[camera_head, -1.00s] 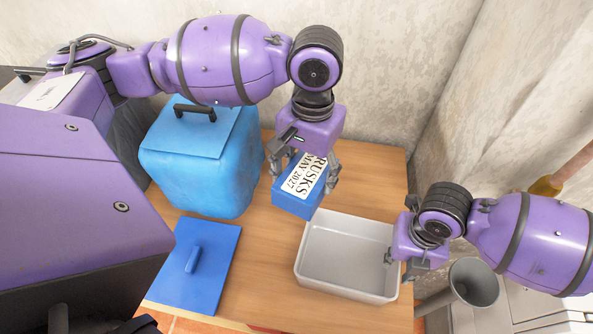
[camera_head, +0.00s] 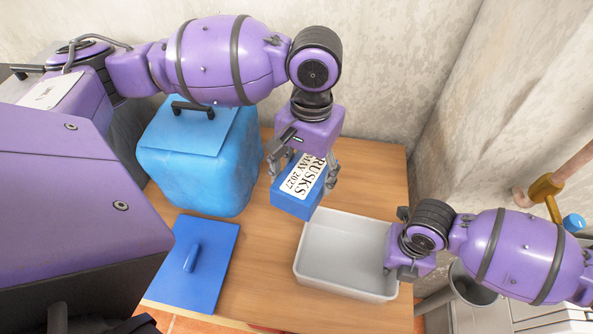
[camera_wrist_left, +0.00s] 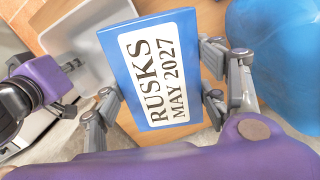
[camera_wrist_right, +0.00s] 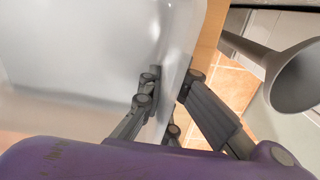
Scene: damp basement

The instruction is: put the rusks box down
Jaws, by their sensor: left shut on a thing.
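The rusks box (camera_head: 286,203) is blue with a white label reading "RUSKS MAY 2027". My left gripper (camera_head: 304,178) is shut on it from above, one finger on each side. In the left wrist view the box (camera_wrist_left: 134,92) lies between the fingers (camera_wrist_left: 160,95), label facing the camera. It is over the wooden table (camera_head: 262,270), behind the grey tray; I cannot tell whether its underside touches the table. My right gripper (camera_head: 398,268) is at the tray's right wall. In the right wrist view its fingers (camera_wrist_right: 168,90) straddle that wall; their grip is unclear.
The open grey tray (camera_head: 340,262) looks empty. A blue bin with a black-handled lid (camera_head: 195,165) stands left of the box, and a flat blue lid (camera_head: 205,270) lies in front of it. A grey funnel-like object (camera_wrist_right: 295,78) is beyond the table's right edge.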

